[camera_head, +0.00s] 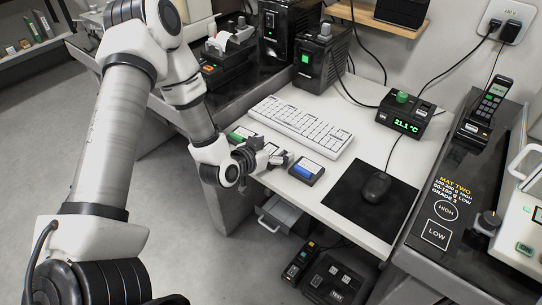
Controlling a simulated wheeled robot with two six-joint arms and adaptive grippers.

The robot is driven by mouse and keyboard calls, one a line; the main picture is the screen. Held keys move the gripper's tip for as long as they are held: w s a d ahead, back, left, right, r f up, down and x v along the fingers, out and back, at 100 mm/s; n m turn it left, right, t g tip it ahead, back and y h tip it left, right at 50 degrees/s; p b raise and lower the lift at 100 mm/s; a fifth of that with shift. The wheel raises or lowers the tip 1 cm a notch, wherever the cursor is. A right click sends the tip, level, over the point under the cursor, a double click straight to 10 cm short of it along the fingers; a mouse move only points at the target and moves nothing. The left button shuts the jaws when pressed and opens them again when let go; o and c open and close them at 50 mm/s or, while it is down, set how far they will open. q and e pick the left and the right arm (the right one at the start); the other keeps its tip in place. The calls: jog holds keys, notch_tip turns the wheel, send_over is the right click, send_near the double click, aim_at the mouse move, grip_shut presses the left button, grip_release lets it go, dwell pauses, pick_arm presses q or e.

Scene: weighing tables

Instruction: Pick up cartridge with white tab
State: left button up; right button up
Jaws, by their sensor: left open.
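Several small cartridges lie in a row along the near left edge of the white table (385,150). One dark cartridge with a blue-and-white face (306,171) lies at the right end, uncovered. A cartridge with a green part (240,134) lies at the left end. Between them, another cartridge (269,148) is partly hidden by my gripper. Which one bears the white tab is too small to tell. My left gripper (280,160) is open at the table edge, just left of the blue-and-white cartridge, with its fingers pointing right. My right gripper is not in view.
A white keyboard (302,125) lies behind the row. A mouse (375,187) sits on a black pad (350,212) at right. A temperature display (408,120) and a black device (321,62) stand farther back. An open drawer (281,216) is below.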

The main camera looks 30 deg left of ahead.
pick_arm(q)
jog(key=c, duration=1.4)
jog(key=shift+r, duration=0.1)
